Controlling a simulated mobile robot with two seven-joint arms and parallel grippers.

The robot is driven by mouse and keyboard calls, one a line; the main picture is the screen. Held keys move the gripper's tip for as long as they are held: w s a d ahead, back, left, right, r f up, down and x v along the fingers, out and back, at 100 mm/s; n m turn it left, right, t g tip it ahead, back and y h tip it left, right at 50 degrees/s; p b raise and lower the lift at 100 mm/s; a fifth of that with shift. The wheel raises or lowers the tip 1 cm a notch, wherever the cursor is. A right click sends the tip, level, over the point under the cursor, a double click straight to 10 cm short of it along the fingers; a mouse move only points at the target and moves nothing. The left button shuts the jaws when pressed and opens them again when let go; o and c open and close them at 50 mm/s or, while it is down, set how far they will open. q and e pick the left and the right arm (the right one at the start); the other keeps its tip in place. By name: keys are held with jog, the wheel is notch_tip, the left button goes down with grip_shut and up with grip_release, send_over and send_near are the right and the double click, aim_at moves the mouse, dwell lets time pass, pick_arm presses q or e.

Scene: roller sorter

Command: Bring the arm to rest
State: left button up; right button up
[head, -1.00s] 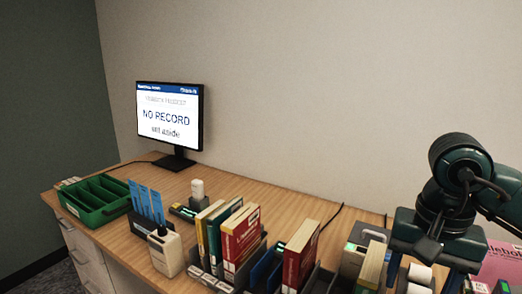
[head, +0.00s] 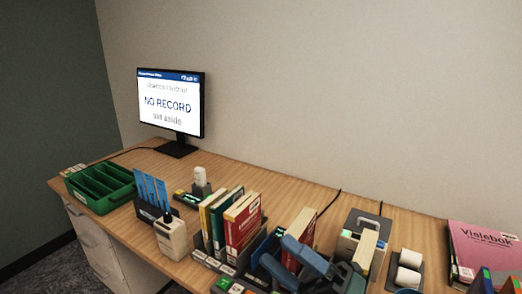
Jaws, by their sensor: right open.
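My right gripper (head: 277,250) is low in the head view, right of centre. Its two blue-grey fingers point up and left, spread apart with nothing held between them. It overlaps the lower part of a thick red book (head: 305,222) in the picture; I cannot tell whether it touches it. The dark wrist behind the fingers is partly cut off by the bottom edge. My left gripper is not in view.
A monitor (head: 170,105) reads "NO RECORD, set aside".

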jog(key=d+f+m+t+h+p, duration=0.1)
jog(key=d+f+m+t+h, duration=0.25)
jog(key=f+m+h, duration=0.6)
jog(key=d+f+m+t+h, duration=0.2)
jog(key=d+f+m+h, duration=0.4)
jog(key=m, duration=0.6)
jog(key=s+f+m+g+h, duration=0.1)
jog(key=s+f+m+g, duration=0.1)
jog(key=s+f+m, duration=0.2)
jog(key=s+d+f+m+g+h+p, duration=0.1)
jog(key=s+f+m+g, duration=0.2)
jog(key=f, duration=0.7)
jog(key=shift+s+m+g, duration=0.35)
jog(key=shift+s, duration=0.65)
jog(key=shift+h, duration=0.25)
